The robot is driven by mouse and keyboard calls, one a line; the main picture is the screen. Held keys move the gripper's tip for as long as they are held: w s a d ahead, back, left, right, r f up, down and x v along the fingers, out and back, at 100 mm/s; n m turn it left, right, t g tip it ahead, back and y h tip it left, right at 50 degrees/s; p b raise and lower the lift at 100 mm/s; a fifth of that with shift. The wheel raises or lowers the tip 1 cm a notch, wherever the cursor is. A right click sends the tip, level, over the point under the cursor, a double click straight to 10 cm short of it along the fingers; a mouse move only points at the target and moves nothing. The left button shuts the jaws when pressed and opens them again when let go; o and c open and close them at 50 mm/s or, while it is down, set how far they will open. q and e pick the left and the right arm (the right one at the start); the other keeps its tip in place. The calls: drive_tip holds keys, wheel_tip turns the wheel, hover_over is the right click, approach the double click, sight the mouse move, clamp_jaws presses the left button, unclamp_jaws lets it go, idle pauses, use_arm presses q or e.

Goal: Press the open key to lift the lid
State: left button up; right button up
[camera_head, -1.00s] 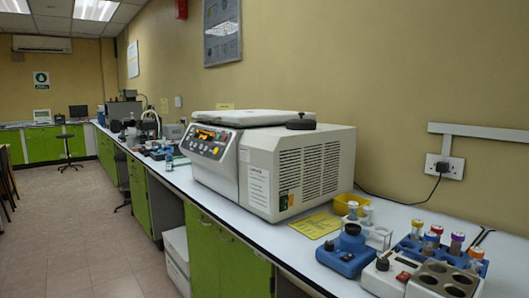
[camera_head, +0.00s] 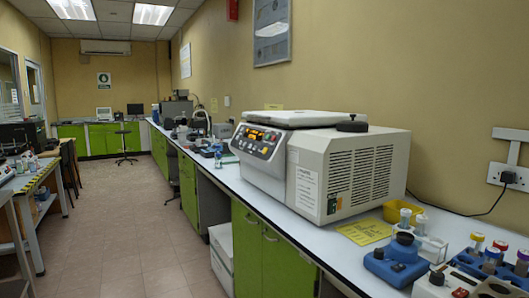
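The centrifuge (camera_head: 343,180) is a white and grey box on the bench at the right of the middle. Its lid (camera_head: 305,118) lies flat on top, with a black knob (camera_head: 352,126) at the right end. The control panel (camera_head: 257,141) on its front left face has a lit orange display and several small keys. Which key is the open key is too small to read. Neither of my grippers is in view.
The long white bench (camera_head: 305,236) runs along the right wall. The floor aisle (camera_head: 139,230) is clear; another table (camera_head: 36,185) stands left.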

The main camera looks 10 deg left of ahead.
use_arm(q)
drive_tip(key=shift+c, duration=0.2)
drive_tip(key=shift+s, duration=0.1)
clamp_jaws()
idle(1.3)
